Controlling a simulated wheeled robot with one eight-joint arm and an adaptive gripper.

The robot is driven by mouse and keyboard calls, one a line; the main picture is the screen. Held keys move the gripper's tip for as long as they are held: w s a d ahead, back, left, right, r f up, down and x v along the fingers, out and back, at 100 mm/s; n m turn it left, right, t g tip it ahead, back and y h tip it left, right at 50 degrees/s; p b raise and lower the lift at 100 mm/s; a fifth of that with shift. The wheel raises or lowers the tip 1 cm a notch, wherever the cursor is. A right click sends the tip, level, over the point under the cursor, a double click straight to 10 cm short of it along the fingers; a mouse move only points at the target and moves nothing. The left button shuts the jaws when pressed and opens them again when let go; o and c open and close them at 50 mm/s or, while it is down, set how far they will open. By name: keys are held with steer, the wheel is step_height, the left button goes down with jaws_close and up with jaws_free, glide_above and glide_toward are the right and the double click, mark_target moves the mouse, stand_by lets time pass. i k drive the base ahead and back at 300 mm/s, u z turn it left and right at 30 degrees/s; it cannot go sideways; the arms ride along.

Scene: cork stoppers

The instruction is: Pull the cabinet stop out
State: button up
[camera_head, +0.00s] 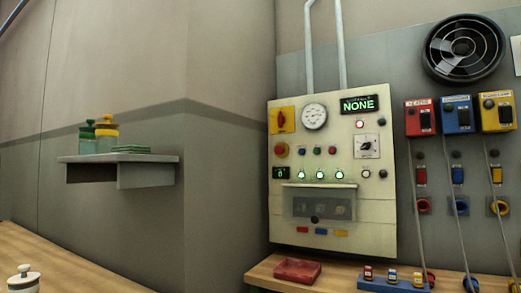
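The cream control cabinet (380,212) hangs on the grey wall right of the room's corner. A round red button (281,150), which looks like the cabinet stop, sits on its left side. I cannot tell at this size whether it is pressed in or out. Above it is a yellow plate with a red rotary handle (281,120). A green-lit display (357,105) at the cabinet's top right reads "NONE". My gripper is not in view.
A wooden bench (262,275) below the cabinet carries a red tray (297,271) and a blue rack (392,284). Red, blue and yellow boxes (457,115) with hanging cords are at right. A wall shelf (147,175) with jars juts out at left. Space before the cabinet looks clear.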

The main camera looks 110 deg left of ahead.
mark_target(278, 150)
steer(key=u, duration=4.5)
steer(key=k, duration=1.3)
steer(key=u, duration=0.25)
steer(key=i, duration=0.4)
steer(key=z, duration=0.95)
steer(key=i, duration=1.1)
steer(key=z, duration=0.2)
